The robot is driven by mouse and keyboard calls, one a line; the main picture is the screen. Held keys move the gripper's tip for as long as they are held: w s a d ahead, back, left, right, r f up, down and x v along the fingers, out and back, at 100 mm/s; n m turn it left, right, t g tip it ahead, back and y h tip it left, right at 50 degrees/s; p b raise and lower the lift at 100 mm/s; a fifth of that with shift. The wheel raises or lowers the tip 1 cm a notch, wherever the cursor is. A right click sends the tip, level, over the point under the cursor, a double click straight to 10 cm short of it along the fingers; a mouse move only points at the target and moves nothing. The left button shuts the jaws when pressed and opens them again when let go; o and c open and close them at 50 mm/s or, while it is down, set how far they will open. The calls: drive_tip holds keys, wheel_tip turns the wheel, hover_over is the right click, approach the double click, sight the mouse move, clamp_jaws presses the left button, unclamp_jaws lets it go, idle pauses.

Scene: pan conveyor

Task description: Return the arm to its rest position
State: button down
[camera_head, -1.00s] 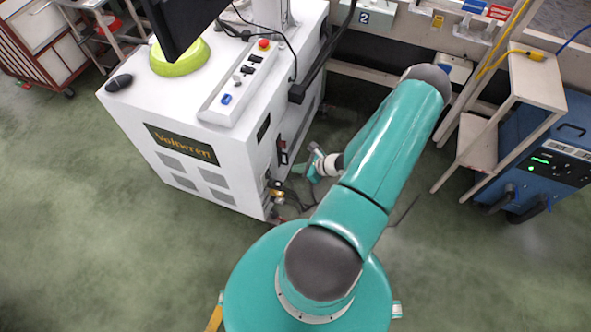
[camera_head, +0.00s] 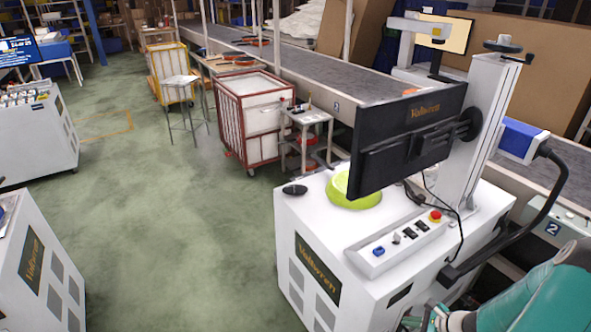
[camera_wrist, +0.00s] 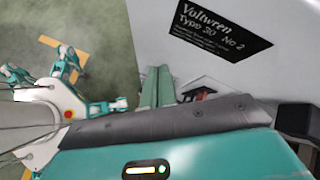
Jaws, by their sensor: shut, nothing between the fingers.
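My teal arm (camera_head: 545,298) shows only in the bottom right corner of the head view, beside the white Voltwren cabinet (camera_head: 335,240). Most of the arm is out of that picture. In the wrist view my gripper (camera_wrist: 158,72) shows as two teal fingers lying side by side, shut and empty. A white cabinet face (camera_wrist: 200,85) with a dark Voltwren plate (camera_wrist: 215,32) is close beyond the fingers. I cannot tell whether the fingertips touch it. Parts of my own body and legs show at the left of the wrist view.
A black monitor (camera_head: 408,140) and a control strip with a red button (camera_head: 435,215) are on the cabinet. A conveyor (camera_head: 330,78) runs behind. A red-framed cart (camera_head: 250,120) stands at centre. More white cabinets (camera_head: 45,265) stand left. Green floor (camera_head: 170,225) between is clear.

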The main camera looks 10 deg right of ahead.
drive_tip(key=w+a+r+n+g+h, duration=0.1)
drive_tip(key=a+r+n, duration=0.45)
drive_tip(key=r, duration=0.35)
drive_tip(key=w+a+r+n+g, duration=0.1)
drive_tip(key=a+r+n+g, duration=0.1)
drive_tip(key=a+r+n, duration=0.35)
drive_tip(key=w+a+r+n+g+h, duration=0.1)
drive_tip(key=a+r+n, duration=0.2)
drive_tip(key=a+r, duration=0.55)
drive_tip(key=s+a+r+n+t+h, duration=0.1)
drive_tip(key=s+a+r+n, duration=0.3)
drive_tip(key=r, duration=0.5)
drive_tip(key=s+a+r+n+t+h, duration=0.1)
drive_tip(key=s+a+r+n+h, duration=0.1)
drive_tip(key=s+a+r+n, duration=0.2)
drive_tip(key=s+r+n, duration=0.2)
drive_tip(key=s+r, duration=0.2)
drive_tip(key=r, duration=0.1)
drive_tip(key=shift+s+a+r, duration=0.2)
drive_tip(key=shift+s+a, duration=0.1)
drive_tip(key=shift+s, duration=0.1)
drive_tip(key=shift+d, duration=0.15)
